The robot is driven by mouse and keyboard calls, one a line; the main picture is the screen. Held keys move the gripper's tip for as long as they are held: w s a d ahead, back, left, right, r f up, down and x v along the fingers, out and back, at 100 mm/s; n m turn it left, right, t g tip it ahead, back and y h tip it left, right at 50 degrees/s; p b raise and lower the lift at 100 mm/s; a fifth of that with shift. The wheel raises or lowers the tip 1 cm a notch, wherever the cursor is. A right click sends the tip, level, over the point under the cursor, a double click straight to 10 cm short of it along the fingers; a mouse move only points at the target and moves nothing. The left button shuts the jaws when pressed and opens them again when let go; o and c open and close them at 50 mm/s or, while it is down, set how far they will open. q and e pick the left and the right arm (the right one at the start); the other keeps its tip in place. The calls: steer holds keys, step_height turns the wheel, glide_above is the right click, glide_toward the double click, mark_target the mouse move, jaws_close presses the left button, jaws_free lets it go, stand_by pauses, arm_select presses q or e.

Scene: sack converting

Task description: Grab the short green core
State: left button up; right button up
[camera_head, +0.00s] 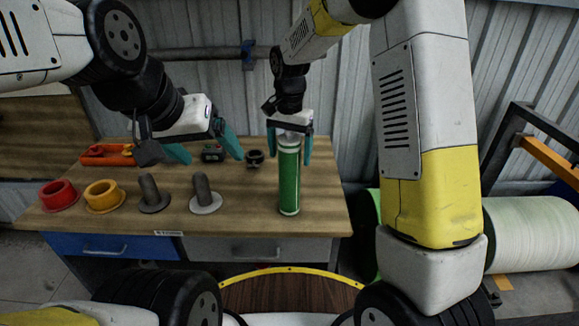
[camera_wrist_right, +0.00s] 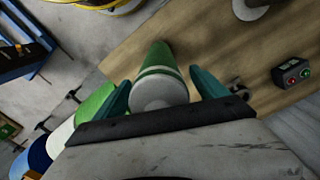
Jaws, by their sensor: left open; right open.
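The short green core (camera_head: 289,179) stands upright near the right end of the wooden workbench (camera_head: 240,205). It has pale bands near its top and bottom. My right gripper (camera_head: 290,155) is open above it, with a teal finger on each side of the core's upper part. In the right wrist view the core (camera_wrist_right: 158,75) shows between the two teal fingers of the right gripper (camera_wrist_right: 162,92), with its pale end toward the camera. I see no firm contact. My left gripper (camera_head: 208,155) is open and empty over the back of the bench.
Red (camera_head: 58,196) and yellow (camera_head: 103,196) flanged rings and two grey posts (camera_head: 150,194) (camera_head: 204,194) stand along the bench front. An orange tool (camera_head: 107,154), a button box (camera_head: 212,153) and a small dark ring (camera_head: 255,159) lie behind.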

jaws_close()
stand_by(0.4)
steer(key=shift+r, duration=0.1)
